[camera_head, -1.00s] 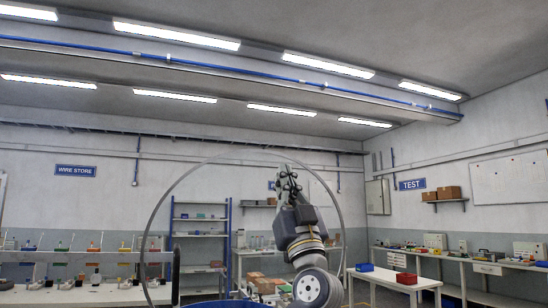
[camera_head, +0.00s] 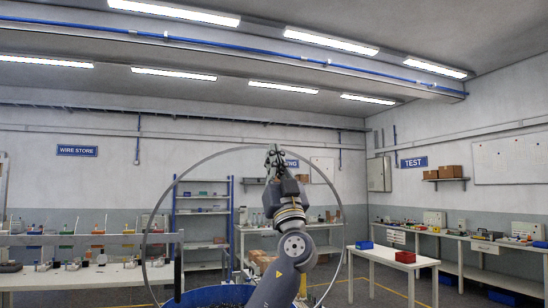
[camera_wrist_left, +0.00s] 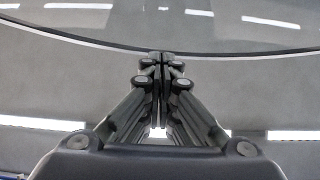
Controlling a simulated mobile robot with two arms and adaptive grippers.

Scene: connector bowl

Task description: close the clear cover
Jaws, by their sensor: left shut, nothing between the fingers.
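The clear cover is a large see-through disc with a thin grey rim (camera_head: 143,232). It stands raised, close to upright, over a blue bowl (camera_head: 205,296) at the bottom edge of the head view. My left gripper (camera_head: 274,150) is at the top of the rim, with its fingers shut and empty. In the left wrist view the shut fingertips (camera_wrist_left: 160,60) point at the dark curved rim (camera_wrist_left: 90,38). Whether they touch it I cannot tell. The bowl's lower part is out of view. My right gripper is not in view.
A dark upright bar (camera_head: 178,268) shows inside the left part of the ring. A white table (camera_head: 385,265) with blue and red bins stands farther back at the right. Workbenches and shelves line the walls, well away.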

